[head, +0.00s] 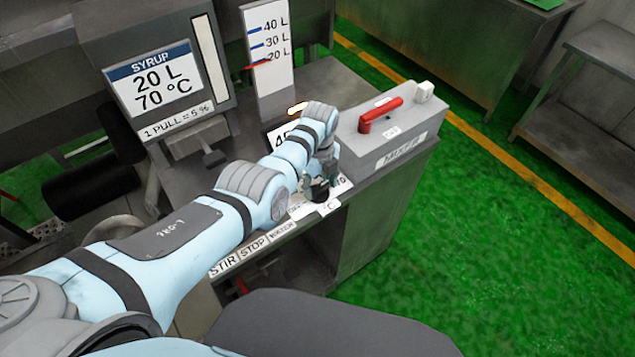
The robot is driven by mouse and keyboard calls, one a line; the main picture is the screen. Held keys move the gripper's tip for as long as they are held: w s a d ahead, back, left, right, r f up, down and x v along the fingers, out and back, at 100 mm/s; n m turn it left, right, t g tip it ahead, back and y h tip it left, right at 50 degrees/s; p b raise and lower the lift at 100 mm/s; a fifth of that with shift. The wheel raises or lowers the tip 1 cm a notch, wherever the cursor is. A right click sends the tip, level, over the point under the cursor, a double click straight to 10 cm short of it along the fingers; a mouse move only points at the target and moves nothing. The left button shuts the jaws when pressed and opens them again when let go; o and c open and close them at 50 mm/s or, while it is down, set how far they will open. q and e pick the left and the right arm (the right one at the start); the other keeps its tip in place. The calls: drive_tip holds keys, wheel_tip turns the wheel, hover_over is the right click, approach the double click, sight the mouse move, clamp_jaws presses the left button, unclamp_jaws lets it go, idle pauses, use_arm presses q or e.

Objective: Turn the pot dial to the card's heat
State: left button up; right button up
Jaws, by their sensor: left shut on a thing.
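The card (155,80) on the left panel reads SYRUP, 20 L, 70 °C, with "1 PULL = 5 %" below it. My left arm reaches across the console, and my left gripper (318,188) points down at the dark pot dial (319,192) near the console's front edge. The gripper is shut on the dial. A white scale plate (340,188) lies around the dial; "10" and "°C" show on it, and the rest is hidden by my arm. A white display (279,137) behind my arm shows a "4", its other digits covered. My right gripper is not in view.
A grey MIXER box (395,140) with a red lever (381,115) marked OFF stands right of the gripper. A level gauge (269,50) stands behind, its red pointer near 20 L. STIR and STOP labels (238,255) line the front edge.

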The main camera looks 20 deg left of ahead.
sight(320, 186)
use_arm(q)
drive_tip(key=shift+s+d+f+m, duration=0.15)
drive_tip(key=shift+s+m, duration=0.05)
drive_tip(key=shift+m, duration=0.4)
drive_tip(key=o, duration=1.1)
drive_tip(key=shift+w, duration=0.15)
drive_tip(key=shift+o, duration=0.2)
drive_tip(key=shift+r, duration=0.2)
drive_tip(key=shift+w+r, duration=0.1)
drive_tip(key=shift+r, duration=0.25)
wheel_tip(320, 186, up, 11)
